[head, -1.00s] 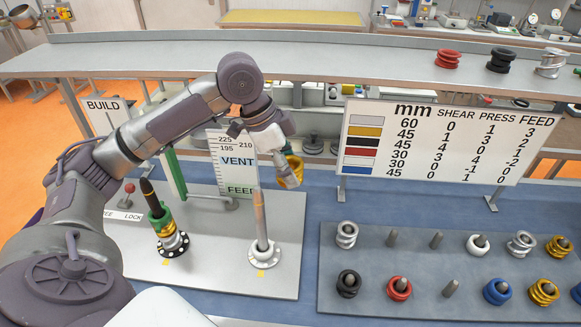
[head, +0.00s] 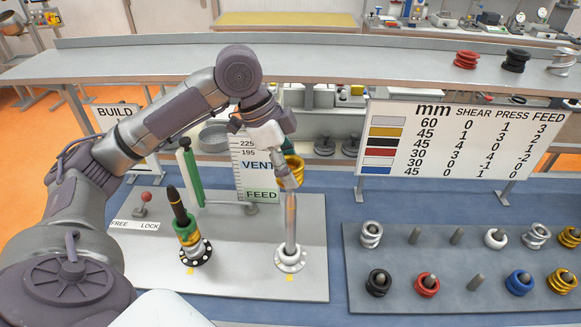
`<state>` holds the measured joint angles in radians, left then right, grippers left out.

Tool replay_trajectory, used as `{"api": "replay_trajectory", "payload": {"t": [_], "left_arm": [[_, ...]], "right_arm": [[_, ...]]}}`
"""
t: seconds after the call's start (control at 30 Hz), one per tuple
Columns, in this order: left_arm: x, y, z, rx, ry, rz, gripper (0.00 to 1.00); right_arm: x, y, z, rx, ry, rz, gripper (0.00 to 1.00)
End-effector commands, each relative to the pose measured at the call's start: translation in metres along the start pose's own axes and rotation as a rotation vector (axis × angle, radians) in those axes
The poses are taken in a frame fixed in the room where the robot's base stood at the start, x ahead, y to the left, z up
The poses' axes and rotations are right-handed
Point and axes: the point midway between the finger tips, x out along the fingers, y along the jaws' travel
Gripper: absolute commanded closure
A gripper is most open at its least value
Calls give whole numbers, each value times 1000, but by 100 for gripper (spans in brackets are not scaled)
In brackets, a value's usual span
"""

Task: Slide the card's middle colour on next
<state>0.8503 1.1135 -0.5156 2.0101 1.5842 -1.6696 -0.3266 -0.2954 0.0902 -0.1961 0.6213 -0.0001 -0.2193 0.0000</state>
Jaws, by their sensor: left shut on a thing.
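My left gripper (head: 286,152) is shut on a gold screw element (head: 292,174). It holds the element over the right shaft (head: 291,222), close to its tip. I cannot tell whether the tip is inside the element. The right shaft stands upright and bare from a white flange. The left shaft (head: 177,205) has a dark tip and carries a green piece (head: 187,232) with gold and silver pieces low down. The BUILD card (head: 117,112) stands at the left, its lower part mostly hidden by my arm. My right gripper is out of view.
A grey peg board (head: 440,257) at the right holds several coloured elements and some empty pegs. A vent/feed scale (head: 260,190) and a green post (head: 190,172) stand behind the shafts. A lever with a red knob (head: 146,197) is at the left. A colour chart (head: 455,140) stands behind.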

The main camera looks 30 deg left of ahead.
Motion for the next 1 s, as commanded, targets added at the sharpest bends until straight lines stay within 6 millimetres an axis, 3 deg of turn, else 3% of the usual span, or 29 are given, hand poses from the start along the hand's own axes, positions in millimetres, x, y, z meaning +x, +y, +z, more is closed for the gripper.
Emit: {"api": "replay_trajectory", "payload": {"t": [0.5,1.0], "left_arm": [[24,0,10,0,2,-1,93],[48,0,20,-1,1,0,93]], "right_arm": [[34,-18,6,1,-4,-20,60],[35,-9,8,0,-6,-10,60]]}}
